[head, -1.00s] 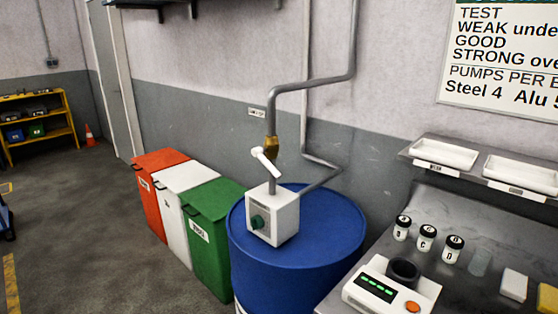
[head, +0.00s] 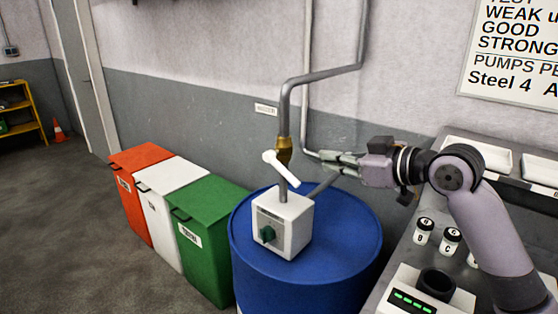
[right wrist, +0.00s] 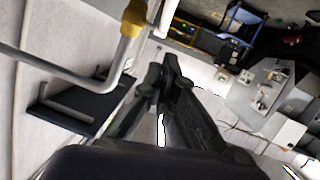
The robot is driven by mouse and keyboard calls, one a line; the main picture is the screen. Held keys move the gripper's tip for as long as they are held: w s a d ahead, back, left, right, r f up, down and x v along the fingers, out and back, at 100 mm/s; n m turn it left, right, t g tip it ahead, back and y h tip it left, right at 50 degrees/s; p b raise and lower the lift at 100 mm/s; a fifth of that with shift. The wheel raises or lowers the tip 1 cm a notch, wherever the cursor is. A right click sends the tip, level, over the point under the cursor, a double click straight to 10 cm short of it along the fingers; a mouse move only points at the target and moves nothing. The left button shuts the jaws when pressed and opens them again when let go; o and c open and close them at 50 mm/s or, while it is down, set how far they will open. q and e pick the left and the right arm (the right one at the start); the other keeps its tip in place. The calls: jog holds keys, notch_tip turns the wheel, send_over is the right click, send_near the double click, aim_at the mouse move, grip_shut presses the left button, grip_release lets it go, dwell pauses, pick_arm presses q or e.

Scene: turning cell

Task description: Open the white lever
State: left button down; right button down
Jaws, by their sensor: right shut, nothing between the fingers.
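The white lever (head: 281,168) is on the brass valve (head: 284,146) in the grey pipe above the blue drum (head: 345,237). It slants down to the right in the head view. My right gripper (head: 332,157) is shut and empty, to the right of the lever and apart from it, with its fingers pointing left. In the right wrist view, the shut fingers (right wrist: 168,68) are below the brass valve (right wrist: 134,17), and a white piece that looks like the lever (right wrist: 163,18) is just beyond the fingertips. My left gripper is not in view.
A white box with a green knob (head: 283,225) stands on the drum under the valve. Grey pipes (head: 303,60) run up the wall close to my right gripper. Red, white and green bins (head: 212,235) stand left of the drum. A bench with jars (head: 424,231) is at right.

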jog(key=p, duration=0.4)
send_over(298, 183)
notch_tip(298, 183, down, 4)
jog(key=shift+s+d+f, duration=0.1)
jog(key=shift+f, duration=0.8)
